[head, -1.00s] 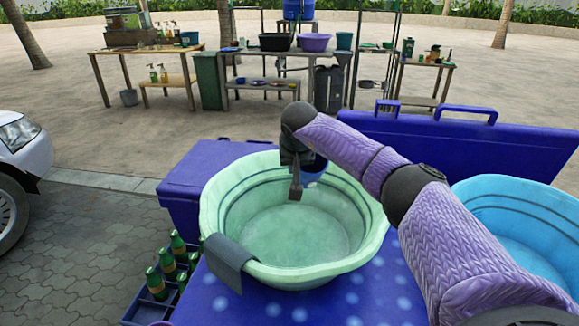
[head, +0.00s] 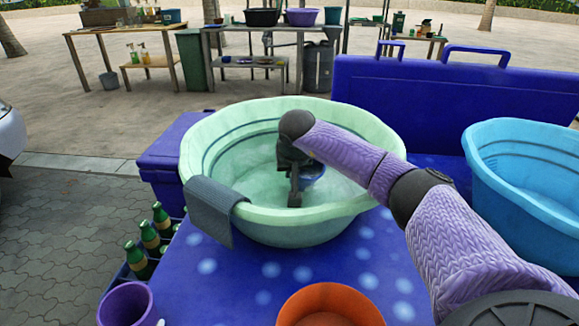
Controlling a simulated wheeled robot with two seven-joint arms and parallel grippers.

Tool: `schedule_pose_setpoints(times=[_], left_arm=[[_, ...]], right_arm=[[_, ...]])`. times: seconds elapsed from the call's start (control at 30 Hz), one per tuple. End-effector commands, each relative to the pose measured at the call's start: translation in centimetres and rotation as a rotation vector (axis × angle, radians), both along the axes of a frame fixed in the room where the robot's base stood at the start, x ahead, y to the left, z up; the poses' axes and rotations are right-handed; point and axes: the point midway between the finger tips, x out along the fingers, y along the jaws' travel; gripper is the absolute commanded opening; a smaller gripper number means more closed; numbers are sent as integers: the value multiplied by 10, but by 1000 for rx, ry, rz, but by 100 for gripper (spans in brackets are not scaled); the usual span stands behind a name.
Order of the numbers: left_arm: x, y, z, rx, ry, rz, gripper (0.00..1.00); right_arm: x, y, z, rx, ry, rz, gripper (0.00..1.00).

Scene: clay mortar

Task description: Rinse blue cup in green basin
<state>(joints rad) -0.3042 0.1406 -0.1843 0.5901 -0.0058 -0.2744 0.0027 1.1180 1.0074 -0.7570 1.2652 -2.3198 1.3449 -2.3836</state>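The green basin (head: 215,130) stands on a blue table with pale dots. My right gripper (head: 294,198) reaches over the basin's rim and points down inside it. A blue cup (head: 314,174) is at the gripper inside the basin, partly hidden behind the fingers. The fingers appear closed on the cup's near side, though the contact itself is hard to see. My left gripper does not show.
A grey cloth (head: 214,205) hangs over the basin's left rim. A light blue basin (head: 540,165) stands at right. An orange bowl (head: 330,305) and a purple cup (head: 126,304) are in front. Green bottles (head: 149,236) stand in a crate at left.

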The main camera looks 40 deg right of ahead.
Motion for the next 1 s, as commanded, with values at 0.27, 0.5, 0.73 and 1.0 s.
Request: schedule_pose_setpoints(times=[0.27,0.5,0.73,1.0], left_arm=[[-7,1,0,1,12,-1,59],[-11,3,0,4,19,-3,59],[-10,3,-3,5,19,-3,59],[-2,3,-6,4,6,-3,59]], right_arm=[[0,0,-2,0,-1,1,0],[0,0,-4,0,0,0,0],[0,0,-12,0,1,1,0],[0,0,-15,0,0,1,0]])
